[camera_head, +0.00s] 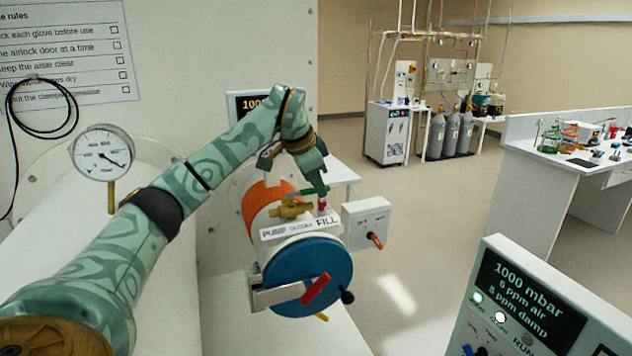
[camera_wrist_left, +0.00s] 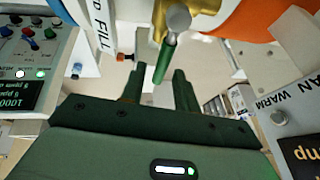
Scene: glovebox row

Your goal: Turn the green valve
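The green valve has a brass body (camera_head: 290,209) and a green lever (camera_head: 307,192), above a white label strip (camera_head: 300,227) reading PUMP and FILL, with a middle word hard to read. My left gripper (camera_head: 323,194) points down at the lever's end from above. In the left wrist view the green lever (camera_wrist_left: 165,60) reaches toward the gap between the two dark fingers of my left gripper (camera_wrist_left: 158,80). The fingers are apart, so the gripper is open. I cannot tell whether either finger touches the lever. My right gripper is out of view.
A blue round door (camera_head: 308,272) with a red handle (camera_head: 316,289) is below the valve. A small white switch box (camera_head: 367,223) stands close on the right. A pressure gauge (camera_head: 102,153) is at left, and a display panel (camera_head: 525,300) at lower right.

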